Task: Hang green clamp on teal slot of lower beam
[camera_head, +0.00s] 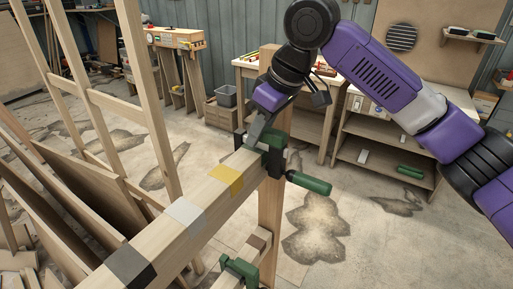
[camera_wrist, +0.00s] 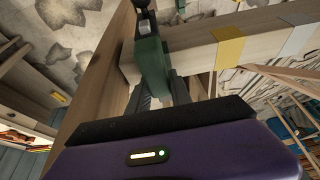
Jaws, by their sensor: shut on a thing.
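My gripper (camera_head: 258,132) is shut on a green clamp (camera_head: 272,140) at the far end of the upper beam (camera_head: 190,200). The clamp's green handle (camera_head: 309,183) sticks out to the right, and its dark jaw hangs beside the post. In the wrist view, my fingers (camera_wrist: 160,92) hold the green clamp (camera_wrist: 151,65) against or close to the beam end; I cannot tell whether it touches. A second green clamp (camera_head: 238,270) sits low at the bottom edge, by the lower beam (camera_head: 228,281). No teal slot can be made out.
The upper beam carries yellow (camera_head: 227,180), pale grey (camera_head: 186,213) and dark brown (camera_head: 130,266) bands. A wooden post (camera_head: 270,225) stands under its far end. Timber frames and boards (camera_head: 60,200) crowd the left. A workbench (camera_head: 375,150) stands behind; floor to the right is open.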

